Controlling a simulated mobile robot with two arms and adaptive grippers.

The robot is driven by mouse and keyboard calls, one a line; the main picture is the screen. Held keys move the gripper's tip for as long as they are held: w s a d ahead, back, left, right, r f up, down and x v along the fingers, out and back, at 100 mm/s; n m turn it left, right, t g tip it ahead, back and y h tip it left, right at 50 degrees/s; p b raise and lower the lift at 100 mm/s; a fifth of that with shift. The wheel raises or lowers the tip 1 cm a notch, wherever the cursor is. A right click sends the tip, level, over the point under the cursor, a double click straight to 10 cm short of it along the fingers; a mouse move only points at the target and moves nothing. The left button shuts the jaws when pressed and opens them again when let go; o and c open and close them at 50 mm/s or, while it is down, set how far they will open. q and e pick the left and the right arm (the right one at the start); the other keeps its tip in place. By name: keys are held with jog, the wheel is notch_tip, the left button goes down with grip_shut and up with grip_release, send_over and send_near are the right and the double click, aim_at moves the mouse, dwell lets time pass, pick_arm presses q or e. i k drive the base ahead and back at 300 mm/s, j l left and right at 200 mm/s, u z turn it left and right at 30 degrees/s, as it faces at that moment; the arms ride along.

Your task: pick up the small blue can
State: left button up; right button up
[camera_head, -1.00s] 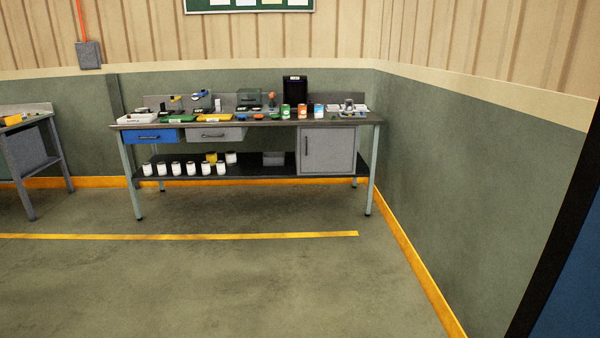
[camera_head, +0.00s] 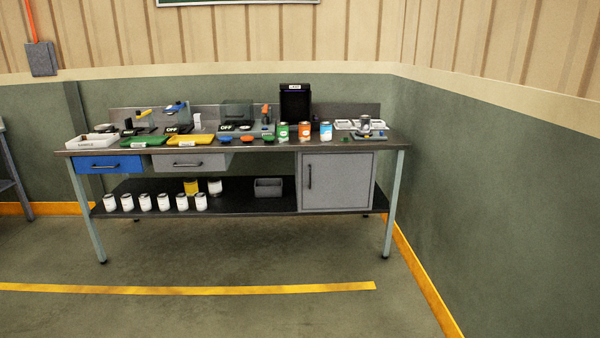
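A small blue can (camera_head: 326,132) with a white band stands upright on the workbench top (camera_head: 260,145), right of the middle. An orange can (camera_head: 305,131) stands just left of it, and a green can (camera_head: 283,132) stands left of that one. The bench is still some way ahead of me across the floor. Neither of my grippers is in view.
The bench holds yellow and green trays (camera_head: 191,140), a black box (camera_head: 295,104) behind the cans and a metal device (camera_head: 365,127) to their right. White cans (camera_head: 145,202) line the lower shelf. A wall (camera_head: 490,180) closes the right side. The floor ahead is clear.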

aim_at(325, 126)
jog(key=i, duration=2)
